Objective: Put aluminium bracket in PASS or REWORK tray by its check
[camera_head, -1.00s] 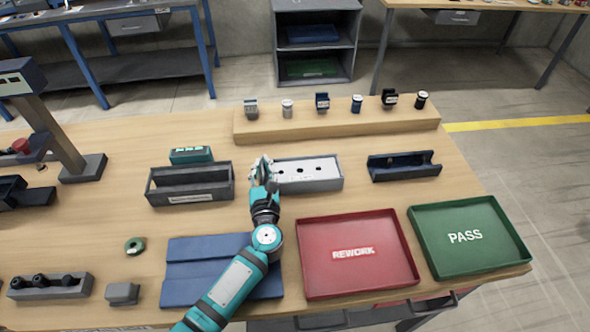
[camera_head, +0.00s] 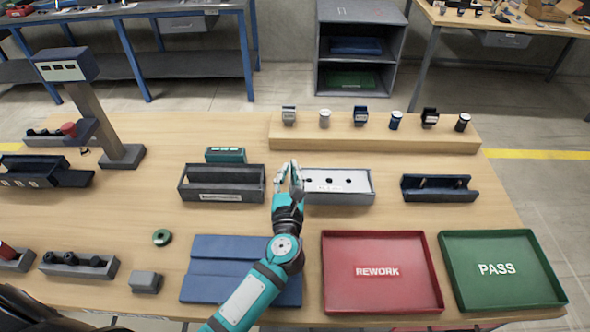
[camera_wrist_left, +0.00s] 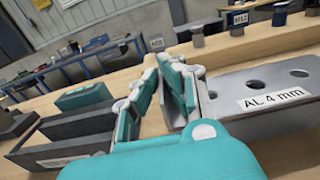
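My left gripper (camera_head: 288,170) is above the table, between the dark open box and the grey block with a pale, holed top (camera_head: 345,183). The red REWORK tray (camera_head: 345,297) and green PASS tray (camera_head: 466,290) look empty. My right gripper is out of view.
The dark box (camera_head: 222,197) is left of the gripper, a blue cradle (camera_head: 439,188) to the right. The wooden riser (camera_head: 375,140) holds several small parts. A blue mat (camera_head: 215,287) lies under my arm. A post-mounted display (camera_head: 66,65) stands at the left.

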